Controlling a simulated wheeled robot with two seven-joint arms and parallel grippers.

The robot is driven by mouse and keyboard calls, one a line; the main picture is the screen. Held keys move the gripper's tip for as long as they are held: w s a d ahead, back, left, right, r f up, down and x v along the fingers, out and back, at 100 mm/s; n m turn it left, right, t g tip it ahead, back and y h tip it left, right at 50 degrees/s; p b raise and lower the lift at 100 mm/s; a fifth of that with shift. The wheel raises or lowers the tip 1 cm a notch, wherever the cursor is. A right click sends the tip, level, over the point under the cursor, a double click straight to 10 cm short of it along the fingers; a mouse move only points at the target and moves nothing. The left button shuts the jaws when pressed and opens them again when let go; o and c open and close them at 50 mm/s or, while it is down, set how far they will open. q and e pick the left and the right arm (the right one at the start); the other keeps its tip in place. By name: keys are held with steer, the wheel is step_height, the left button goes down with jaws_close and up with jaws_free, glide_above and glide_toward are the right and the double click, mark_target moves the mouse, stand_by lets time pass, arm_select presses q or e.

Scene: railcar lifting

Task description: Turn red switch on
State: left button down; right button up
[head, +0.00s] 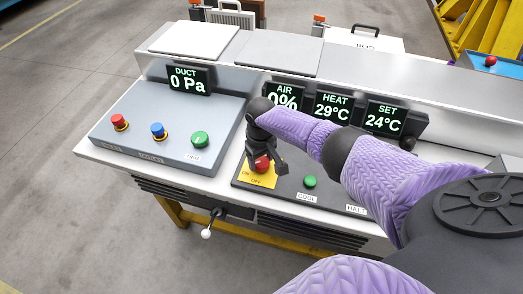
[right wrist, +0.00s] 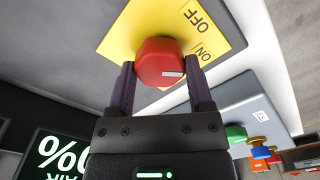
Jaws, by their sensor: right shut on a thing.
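The red switch (head: 262,165) is a round knob on a yellow plate (head: 257,179) marked ON and OFF, on the dark right-hand panel of the console. In the right wrist view the red switch (right wrist: 160,62) shows large, with a small white mark on its near face, and the yellow plate (right wrist: 124,36) lies behind it. My right gripper (head: 265,160) reaches down to the switch and is shut on it. In the right wrist view its fingers (right wrist: 161,78) lie on both sides of the knob. My left gripper is not in view.
A green button (head: 310,182) sits right of the switch. The left panel (head: 126,120) carries a red, a blue and a green button. Displays stand behind, and the AIR display (head: 284,97) reads 0%. A lever with a white knob (head: 206,234) juts from the front.

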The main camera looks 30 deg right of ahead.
mark_target(261, 161)
steer(key=shift+r+m+p, duration=0.1)
steer(key=shift+m+p, duration=0.25)
steer(key=shift+m, duration=0.45)
steer(key=o, duration=1.3)
steer(key=shift+c, duration=0.2)
step_height(261, 161, up, 10)
steer(key=p, duration=0.5)
steer(key=shift+p, duration=0.3)
